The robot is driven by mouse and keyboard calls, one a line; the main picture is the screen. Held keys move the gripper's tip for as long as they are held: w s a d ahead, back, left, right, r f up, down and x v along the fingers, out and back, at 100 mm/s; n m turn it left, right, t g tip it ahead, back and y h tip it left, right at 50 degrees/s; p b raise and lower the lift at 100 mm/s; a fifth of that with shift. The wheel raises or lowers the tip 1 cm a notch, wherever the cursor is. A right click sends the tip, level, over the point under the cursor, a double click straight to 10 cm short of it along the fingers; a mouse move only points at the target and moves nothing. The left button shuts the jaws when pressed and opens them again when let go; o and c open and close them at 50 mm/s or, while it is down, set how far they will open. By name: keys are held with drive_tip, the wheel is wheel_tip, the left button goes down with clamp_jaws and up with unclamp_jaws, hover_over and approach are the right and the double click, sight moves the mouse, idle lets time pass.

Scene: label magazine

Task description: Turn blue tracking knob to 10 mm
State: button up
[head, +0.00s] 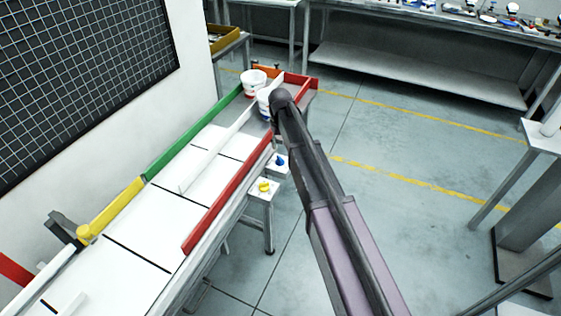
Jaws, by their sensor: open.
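The blue knob (280,161) sits on a small white plate (283,170) at the outer side of the long bench, just left of my dark arm. It is small in the head view, and I cannot read any scale or setting on it. A yellow knob (264,186) sits on a similar plate nearer to me. My arm reaches up and away to a round dark joint beyond the blue knob. My gripper cannot be made out; it seems hidden behind the arm.
The bench carries white panels (140,232), a red rail (228,195), a green rail (190,138) and a yellow rail (115,205). Two white cups (253,82) stand at its far end. Grey floor (400,200) right of my arm is clear; a table (430,35) stands behind.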

sight(280, 157)
drive_tip(key=shift+f+b, duration=3.2)
drive_tip(key=shift+f, duration=0.35)
clamp_jaws()
